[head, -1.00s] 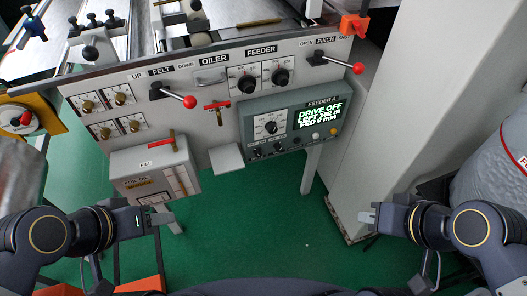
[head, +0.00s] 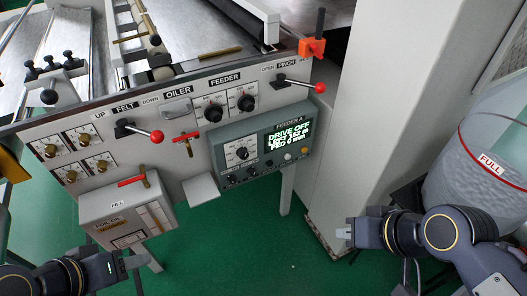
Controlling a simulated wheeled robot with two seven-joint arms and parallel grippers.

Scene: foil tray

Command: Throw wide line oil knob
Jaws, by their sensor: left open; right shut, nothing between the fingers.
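A small red-handled valve with a brass stem (head: 186,138) sits under the OILER label on the grey panel (head: 200,170). Its red bar lies roughly crosswise. I cannot tell from the labels which is the line oil knob. My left gripper (head: 122,265) is open and empty, low at the left, below the box and apart from it. My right gripper (head: 345,234) is shut and empty beside the pale column, far right of both handles.
Red-ball levers for FELT (head: 156,136) and PINCH (head: 319,87) stick out from the panel. Two black FEEDER knobs (head: 214,113) and a display box (head: 288,140) reading DRIVE OFF sit between them. A pale column (head: 370,120) and a drum marked FULL (head: 490,160) stand right.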

